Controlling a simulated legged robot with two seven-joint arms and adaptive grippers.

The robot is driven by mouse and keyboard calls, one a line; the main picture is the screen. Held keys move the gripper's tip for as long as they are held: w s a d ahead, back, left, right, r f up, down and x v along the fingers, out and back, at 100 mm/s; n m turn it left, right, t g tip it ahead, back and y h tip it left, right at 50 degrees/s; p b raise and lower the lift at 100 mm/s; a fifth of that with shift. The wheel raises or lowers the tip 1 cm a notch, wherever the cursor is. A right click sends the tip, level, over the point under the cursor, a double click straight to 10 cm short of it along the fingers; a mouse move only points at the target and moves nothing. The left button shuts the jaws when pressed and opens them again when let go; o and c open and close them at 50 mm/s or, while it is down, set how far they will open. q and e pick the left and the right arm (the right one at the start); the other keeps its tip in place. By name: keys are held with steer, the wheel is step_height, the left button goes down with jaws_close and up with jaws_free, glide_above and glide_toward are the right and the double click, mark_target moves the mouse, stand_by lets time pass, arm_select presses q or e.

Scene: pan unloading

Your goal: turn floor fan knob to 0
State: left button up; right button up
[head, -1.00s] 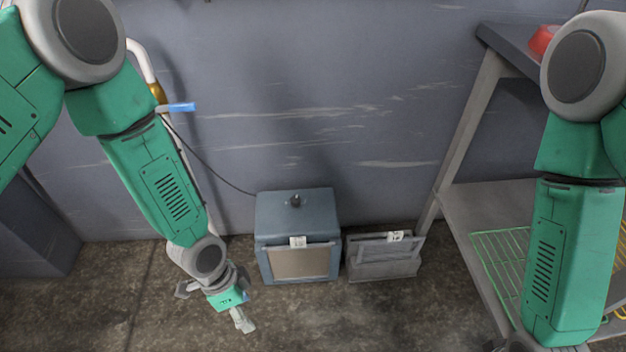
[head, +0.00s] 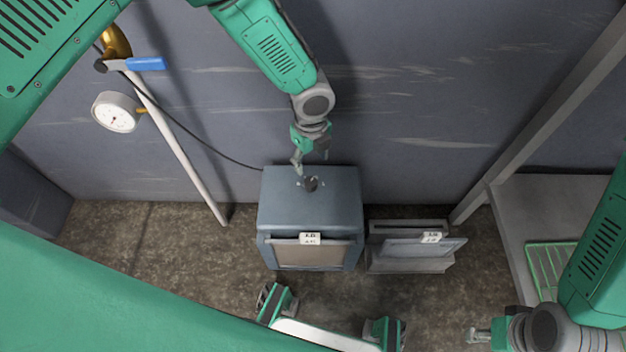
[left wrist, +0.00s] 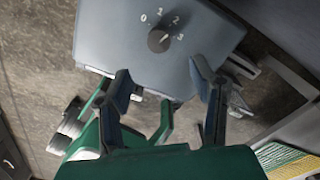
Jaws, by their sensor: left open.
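The floor fan (head: 310,205) is a blue-grey box on the floor against the wall. Its dark round knob (head: 311,184) is on top. In the left wrist view the knob (left wrist: 158,40) has the numerals 0, 1, 2 and 3 around it, and its pale pointer mark appears turned toward 3. My left gripper (head: 311,160) is above the back of the fan's top, close to the knob. In the left wrist view its two fingers (left wrist: 162,78) are spread, with nothing between them, and the knob is beyond their tips. My right gripper (head: 482,337) is at the lower right, far from the fan.
A grey slotted box (head: 408,250) stands right of the fan. A metal shelf (head: 500,200) with a green wire rack (head: 545,265) is at the right. A pale pipe (head: 180,150) with a gauge (head: 115,112) and blue lever (head: 145,64) is at the left. A cable runs to the fan.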

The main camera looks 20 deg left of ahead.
mark_target(311, 182)
arm_select(q)
step_height(311, 182, down, 10)
steer(key=b, duration=0.3)
steer(key=shift+f+b, duration=0.25)
steer(key=shift+b, duration=0.15)
steer(key=c, duration=1.1)
